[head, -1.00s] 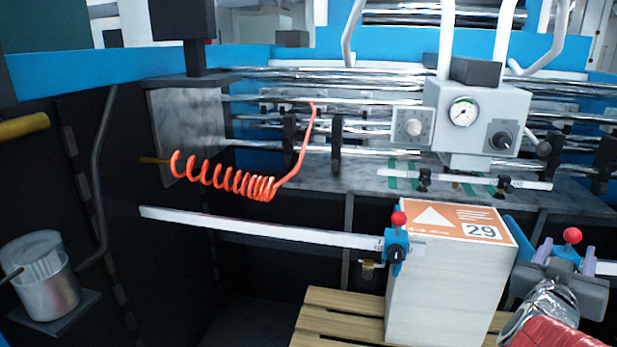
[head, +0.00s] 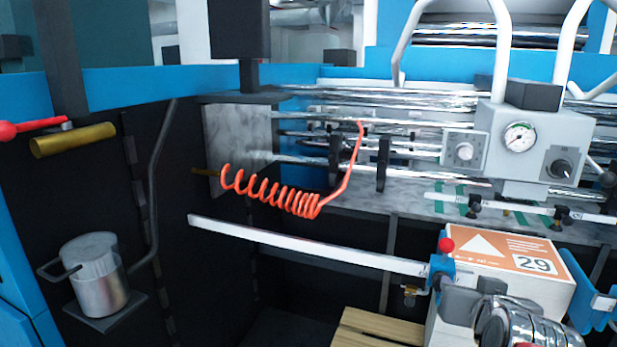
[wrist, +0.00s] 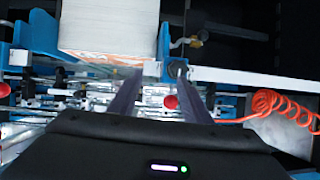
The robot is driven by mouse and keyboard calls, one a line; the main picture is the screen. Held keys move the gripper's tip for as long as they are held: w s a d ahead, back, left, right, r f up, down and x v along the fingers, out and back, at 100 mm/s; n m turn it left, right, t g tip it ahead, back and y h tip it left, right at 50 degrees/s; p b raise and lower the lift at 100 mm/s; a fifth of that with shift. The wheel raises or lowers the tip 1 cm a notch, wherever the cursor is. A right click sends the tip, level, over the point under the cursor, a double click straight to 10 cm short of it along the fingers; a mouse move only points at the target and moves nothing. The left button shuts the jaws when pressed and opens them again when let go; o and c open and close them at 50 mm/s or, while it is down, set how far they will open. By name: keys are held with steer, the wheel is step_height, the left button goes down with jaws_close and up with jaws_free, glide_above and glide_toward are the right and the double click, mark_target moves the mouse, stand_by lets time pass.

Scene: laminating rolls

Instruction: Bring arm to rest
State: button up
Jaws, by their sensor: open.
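My gripper (wrist: 160,88) is open in the wrist view, its two dark fingers apart with nothing held between them. A red knob (wrist: 170,102) shows in the gap between the fingers, and I cannot tell how far beyond them it is. In the head view my silver arm and the grey gripper body are low at the right, in front of the stacked box with the orange label marked 29 (head: 510,250). The fingertips are not clear there. The blue clamp (head: 441,270) with a red knob sits at the box's left corner.
A long white bar (head: 300,243) runs left from the clamp. A coiled orange hose (head: 270,195) hangs by the rollers. A gauge box (head: 535,140) stands at the right. A metal can (head: 97,275) is on a left shelf. A wooden pallet (head: 370,328) lies below.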

steer(key=s+a+f+n+g+y, duration=0.3)
steer(key=s+a+f+g, duration=0.3)
steer(key=s+a+f, duration=0.3)
steer(key=s+a+n, duration=0.1)
steer(key=s+a, duration=0.3)
steer(key=s, duration=0.1)
steer(key=shift+a+g+y, duration=0.15)
steer(key=shift+g+y, duration=0.15)
steer(key=shift+y, duration=0.1)
steer(key=shift+s, duration=0.1)
steer(key=shift+c, duration=0.5)
